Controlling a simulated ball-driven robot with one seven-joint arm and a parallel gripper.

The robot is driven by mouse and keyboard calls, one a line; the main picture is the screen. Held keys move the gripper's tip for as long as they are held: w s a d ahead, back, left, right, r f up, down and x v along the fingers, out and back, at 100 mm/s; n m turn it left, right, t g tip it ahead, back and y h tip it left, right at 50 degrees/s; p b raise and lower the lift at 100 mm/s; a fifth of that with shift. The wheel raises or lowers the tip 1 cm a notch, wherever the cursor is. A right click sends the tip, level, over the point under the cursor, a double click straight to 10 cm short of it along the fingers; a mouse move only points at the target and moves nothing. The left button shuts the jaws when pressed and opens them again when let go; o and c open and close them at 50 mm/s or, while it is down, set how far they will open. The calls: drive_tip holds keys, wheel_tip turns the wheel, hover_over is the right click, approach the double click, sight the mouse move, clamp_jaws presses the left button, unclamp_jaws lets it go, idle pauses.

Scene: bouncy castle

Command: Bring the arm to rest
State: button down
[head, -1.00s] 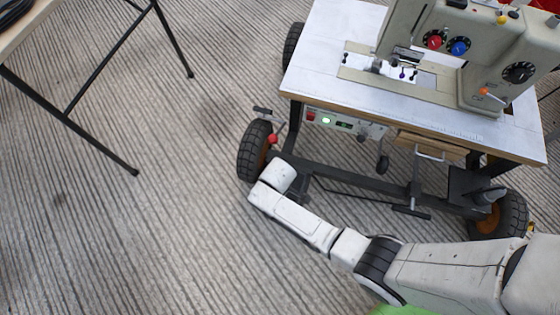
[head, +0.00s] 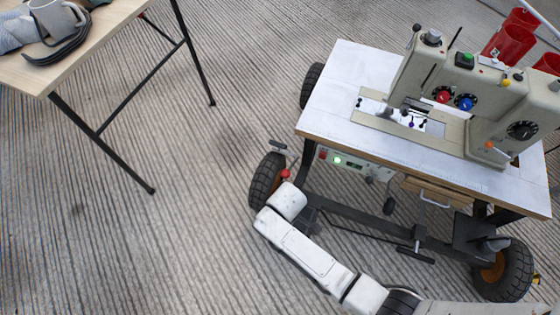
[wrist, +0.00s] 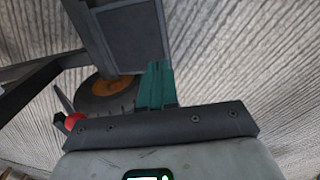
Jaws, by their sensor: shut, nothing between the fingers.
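My white arm (head: 305,252) reaches from the bottom right of the head view, low in front of a wheeled cart, and ends near the cart's front left wheel. My gripper (wrist: 157,72) shows in the wrist view as teal fingers closed together with nothing between them. The fingers are close to the cart's dark frame and a wheel with an orange hub (wrist: 110,86); I cannot tell if they touch. The gripper's fingers are not visible in the head view.
The cart (head: 345,75) carries a sewing machine (head: 480,80). Red containers (head: 508,45) are behind it. A table (head: 95,42) at upper left holds a grey mug (head: 52,18) and a dark strap (head: 62,47). Ribbed floor (head: 150,240) is clear at left.

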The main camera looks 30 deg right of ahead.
drive_tip(key=s+d+r+m, duration=0.45)
drive_tip(key=s+r, duration=0.35)
drive_tip(key=r, duration=0.2)
drive_tip(key=s+d+r+m, duration=0.3)
drive_tip(key=s+d+r, duration=0.35)
drive_tip(key=r, duration=0.35)
wheel_tip(320, 180, up, 22)
drive_tip(key=p, duration=2.3)
drive_tip(key=shift+s+a+r+t, duration=0.15)
drive_tip(key=shift+a+r+t, duration=0.05)
drive_tip(key=shift+a+t, duration=0.15)
